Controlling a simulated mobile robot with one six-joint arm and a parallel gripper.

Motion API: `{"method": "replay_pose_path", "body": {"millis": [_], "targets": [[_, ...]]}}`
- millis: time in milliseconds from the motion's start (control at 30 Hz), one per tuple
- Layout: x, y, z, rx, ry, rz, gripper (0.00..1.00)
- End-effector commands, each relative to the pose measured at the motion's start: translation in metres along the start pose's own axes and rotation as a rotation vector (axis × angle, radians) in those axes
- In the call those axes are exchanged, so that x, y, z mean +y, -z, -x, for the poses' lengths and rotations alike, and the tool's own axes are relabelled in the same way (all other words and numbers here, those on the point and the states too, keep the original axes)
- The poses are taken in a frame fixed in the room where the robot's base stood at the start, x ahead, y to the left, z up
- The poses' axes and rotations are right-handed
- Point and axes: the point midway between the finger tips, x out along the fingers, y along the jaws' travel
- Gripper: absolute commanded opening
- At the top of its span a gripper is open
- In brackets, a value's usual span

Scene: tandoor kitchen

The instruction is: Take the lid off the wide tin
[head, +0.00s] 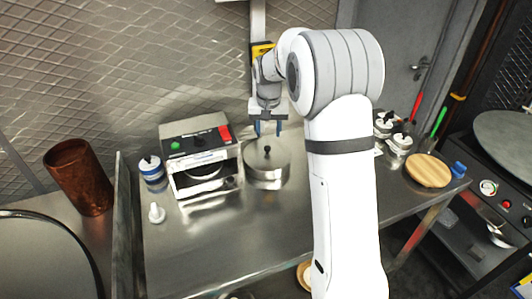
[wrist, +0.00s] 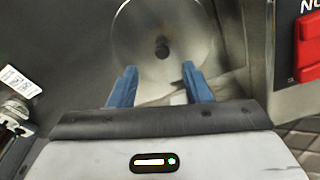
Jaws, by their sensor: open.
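The wide tin (head: 267,172) is a round, shiny steel container on the metal table, with its lid (head: 262,157) on top. The lid has a small dark knob (head: 267,149). In the wrist view the lid (wrist: 135,40) lies beyond my fingertips, and its knob (wrist: 162,46) shows roughly between the two finger lines. My gripper (head: 268,129) is above the tin in the head view, with its blue fingers pointing down. The fingers also show in the wrist view (wrist: 158,75), apart and with nothing between them. They do not touch the knob.
A boxy steel machine (head: 199,150) with a red switch stands close to the tin's left. A blue-labelled jar (head: 152,170) and a small white bottle (head: 156,212) are further left. Jars (head: 398,145) and a wooden board (head: 428,170) are at the right. The table's front is clear.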

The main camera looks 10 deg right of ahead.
Motion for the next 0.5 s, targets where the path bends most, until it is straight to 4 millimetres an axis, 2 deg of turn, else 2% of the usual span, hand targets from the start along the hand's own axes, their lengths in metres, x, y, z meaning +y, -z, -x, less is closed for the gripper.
{"method": "replay_pose_path", "body": {"millis": [100,500], "targets": [[-0.002,0.005,-0.009,-0.004,-0.001,-0.004,0.44],[-0.006,0.006,-0.053,-0.008,-0.001,0.003,0.44]]}}
